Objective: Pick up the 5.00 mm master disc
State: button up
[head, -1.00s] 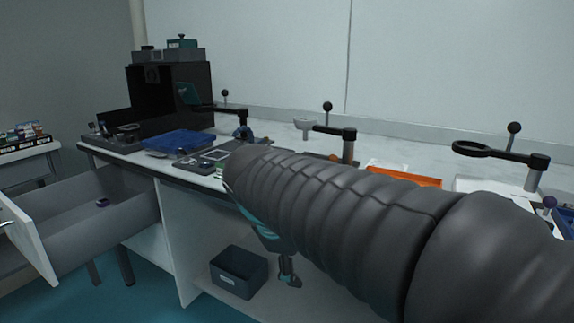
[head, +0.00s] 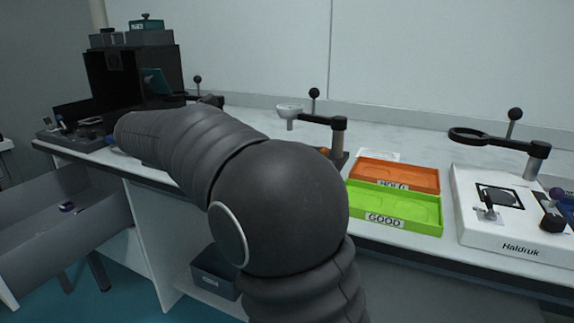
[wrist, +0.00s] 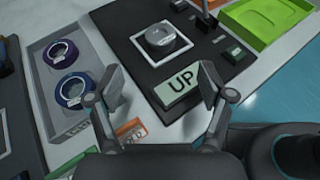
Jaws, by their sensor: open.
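My gripper (wrist: 162,84) is open in the wrist view, its fingers above a dark plate (wrist: 145,68) with nothing between them. A grey round part (wrist: 160,38) sits in a pale square on the dark plate, beyond the fingers. No readable 5.00 mm marking shows, so I cannot tell which is the master disc. In the head view my arm hides the gripper and this area.
An "UP" block (wrist: 178,87) lies below my fingers, and an orange label (wrist: 130,131) lies near the left finger. The head view shows an orange HOLD tray (head: 398,173), a green GOOD tray (head: 395,208), a white Haldruk fixture (head: 505,228) and an open drawer (head: 40,225).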

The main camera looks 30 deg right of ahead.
jog(key=x, duration=1)
jog(key=shift+d+f, duration=0.15)
jog(key=shift+d, duration=0.05)
grip_shut()
